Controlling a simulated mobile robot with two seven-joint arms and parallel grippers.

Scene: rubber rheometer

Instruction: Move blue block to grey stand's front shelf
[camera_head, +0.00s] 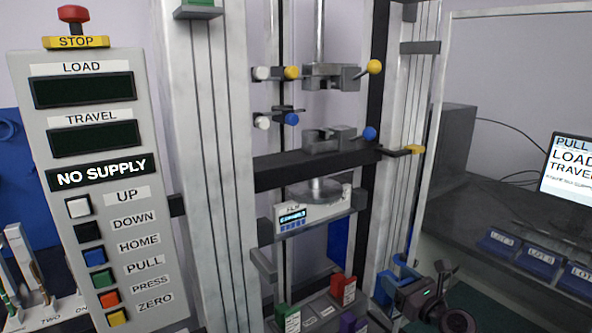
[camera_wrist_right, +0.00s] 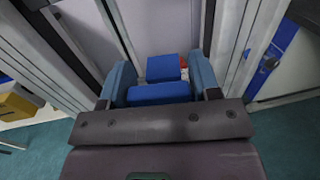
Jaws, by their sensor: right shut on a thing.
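My right gripper (camera_head: 392,279) is at the lower right of the machine frame in the head view. It is shut on the blue block (camera_wrist_right: 158,93), which sits between its two fingers in the right wrist view. In the head view only a little blue shows at the fingers, so block and fingers are hard to separate. A grey shelf (camera_head: 318,311) at the bottom middle, left of the gripper, carries a green block (camera_head: 288,318), a red block (camera_head: 343,289) and a purple block (camera_head: 348,323). Its lower part is cut off. My left gripper is not in view.
Pale upright columns (camera_head: 207,150) flank the testing machine. A control panel (camera_head: 95,190) reading NO SUPPLY stands at the left. A dark bench with labelled blue bins (camera_head: 541,261) and a monitor (camera_head: 570,167) is at the right. Clamps (camera_head: 330,78) hang above the shelf.

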